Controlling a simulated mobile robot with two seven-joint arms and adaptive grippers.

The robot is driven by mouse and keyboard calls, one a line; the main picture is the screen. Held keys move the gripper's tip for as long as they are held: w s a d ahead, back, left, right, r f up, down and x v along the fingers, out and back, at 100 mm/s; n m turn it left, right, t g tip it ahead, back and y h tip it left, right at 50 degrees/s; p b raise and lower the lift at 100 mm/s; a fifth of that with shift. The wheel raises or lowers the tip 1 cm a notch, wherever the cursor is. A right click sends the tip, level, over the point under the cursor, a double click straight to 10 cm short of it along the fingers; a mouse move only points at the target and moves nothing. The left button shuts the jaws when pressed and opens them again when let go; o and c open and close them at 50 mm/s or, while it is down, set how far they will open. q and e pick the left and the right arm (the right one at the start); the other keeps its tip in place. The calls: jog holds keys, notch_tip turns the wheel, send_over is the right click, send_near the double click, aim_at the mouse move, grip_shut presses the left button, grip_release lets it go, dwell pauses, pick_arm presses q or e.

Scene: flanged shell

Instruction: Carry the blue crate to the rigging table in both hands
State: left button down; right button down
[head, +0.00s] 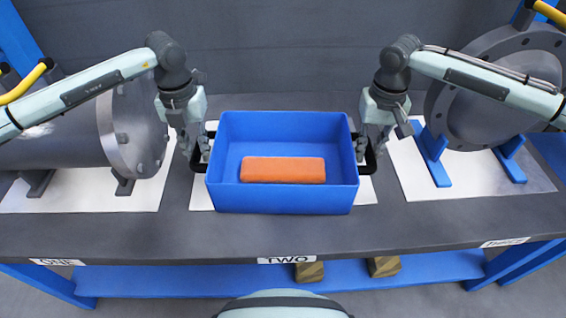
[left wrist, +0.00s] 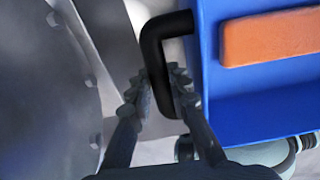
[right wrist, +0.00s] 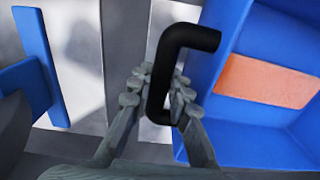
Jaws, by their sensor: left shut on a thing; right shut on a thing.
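The blue crate (head: 285,200) is an open box with an orange block (head: 283,170) lying inside it. It is at the middle place of the grey table (head: 420,222), over a white mat (head: 367,190); whether it touches the mat I cannot tell. My left gripper (head: 199,158) is shut on the black handle at the crate's left side, which also shows in the left wrist view (left wrist: 152,62). My right gripper (head: 364,156) is shut on the black handle at the right side, seen in the right wrist view (right wrist: 158,85).
Another flanged part (head: 480,100) stands on blue supports (head: 436,158) at right. Labels ONE, TWO (head: 287,260) and THREE mark the table's front edge. Wooden blocks (head: 309,271) are on the lower shelf.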

pick_arm(q)
jog(key=shift+r, duration=0.2)
pick_arm(e)
jog(key=shift+w+r, duration=0.1)
jog(key=shift+r, duration=0.1)
